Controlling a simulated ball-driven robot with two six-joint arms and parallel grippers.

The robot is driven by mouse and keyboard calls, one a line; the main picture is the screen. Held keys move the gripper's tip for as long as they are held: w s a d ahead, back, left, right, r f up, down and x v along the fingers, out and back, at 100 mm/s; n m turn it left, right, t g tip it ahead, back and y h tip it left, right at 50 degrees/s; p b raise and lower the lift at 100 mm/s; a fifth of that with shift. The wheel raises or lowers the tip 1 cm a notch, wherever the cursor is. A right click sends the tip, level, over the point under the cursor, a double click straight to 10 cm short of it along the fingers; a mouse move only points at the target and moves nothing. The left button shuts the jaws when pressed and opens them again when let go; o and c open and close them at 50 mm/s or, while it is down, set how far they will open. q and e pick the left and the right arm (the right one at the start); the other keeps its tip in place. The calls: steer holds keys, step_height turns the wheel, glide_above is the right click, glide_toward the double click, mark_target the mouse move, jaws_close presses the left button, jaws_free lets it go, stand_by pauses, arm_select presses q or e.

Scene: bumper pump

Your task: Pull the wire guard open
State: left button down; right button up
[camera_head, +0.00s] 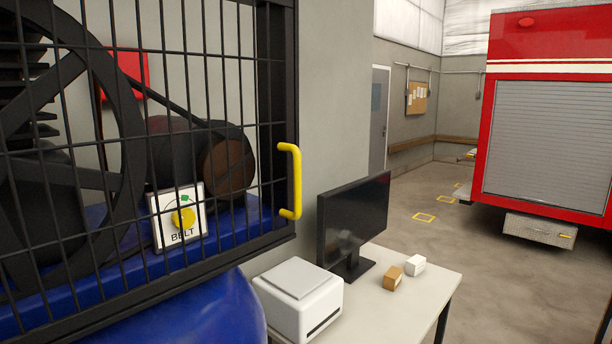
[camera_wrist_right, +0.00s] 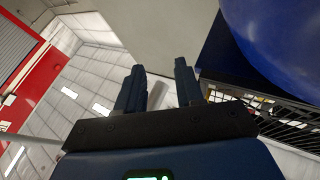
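The wire guard (camera_head: 279,110) is a black mesh panel in a dark frame at the left of the head view. It stands in front of a flywheel (camera_head: 62,170) and looks closed. Its yellow handle (camera_head: 291,181) is on the right frame edge, with no gripper touching it. My right gripper (camera_wrist_right: 160,88) is open and empty in the right wrist view. Part of the mesh (camera_wrist_right: 290,130) shows at the right there. My left gripper is in neither view.
A blue tank (camera_head: 190,310) lies below the guard, also large in the wrist view (camera_wrist_right: 285,35). Right of it, a table (camera_head: 425,270) holds a monitor (camera_head: 352,220), a white printer (camera_head: 300,300) and two small boxes. A red truck (camera_head: 550,110) stands behind across open floor.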

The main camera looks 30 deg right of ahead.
steer(key=w+d+r+m+t, duration=0.15)
steer(key=d+r, duration=0.25)
steer(key=r, duration=0.6)
steer(key=w+d+r+t, duration=0.1)
steer(key=w+d+r, duration=0.3)
steer(key=r, duration=0.7)
steer(key=w+d+r+m+t, duration=0.15)
steer(key=d+r, duration=0.35)
steer(key=r, duration=0.5)
steer(key=s+a+r+n+g+y, duration=0.1)
steer(key=a+r+n+y, duration=0.2)
steer(key=r+n+y, duration=0.3)
steer(key=s+a+r+n+g+y, duration=0.1)
steer(key=s+a+r+n+y, duration=0.2)
steer(key=r+y, duration=0.4)
steer(key=n+g+y+p, duration=0.2)
steer(key=n+g+p, duration=0.25)
steer(key=g, duration=0.35)
glide_above(297, 214)
steer(key=shift+n, duration=0.25)
steer(key=shift+w+d+f, duration=0.1)
steer(key=shift+w+f, duration=0.05)
steer(key=shift+f, duration=1.05)
steer(key=shift+w+d+f, duration=0.1)
steer(key=shift+w+f, duration=0.05)
steer(key=shift+f, duration=1)
